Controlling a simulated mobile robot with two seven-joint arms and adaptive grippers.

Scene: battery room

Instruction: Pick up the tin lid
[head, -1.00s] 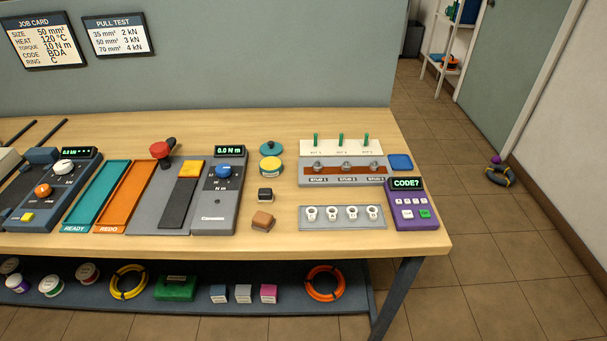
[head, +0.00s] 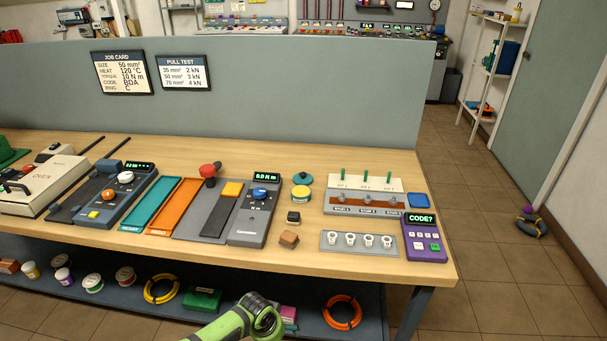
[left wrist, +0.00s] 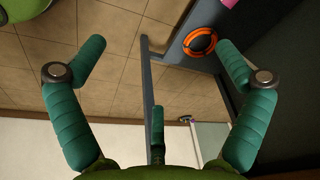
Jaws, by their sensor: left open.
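The tin lid (head: 304,180), a teal disc with a small knob, lies on the wooden bench behind a small round tin with a yellow top (head: 301,193). The lid is not in the left wrist view. My left gripper (left wrist: 160,48) shows its teal fingers spread wide with nothing between them, over a view of floor and lower shelf. In the head view a green link of my arm shows at the bottom, in front of the shelf and well below the lid. My right gripper is in neither view.
A grey partition (head: 270,100) rises behind. An orange ring (head: 342,312) lies on the lower shelf.

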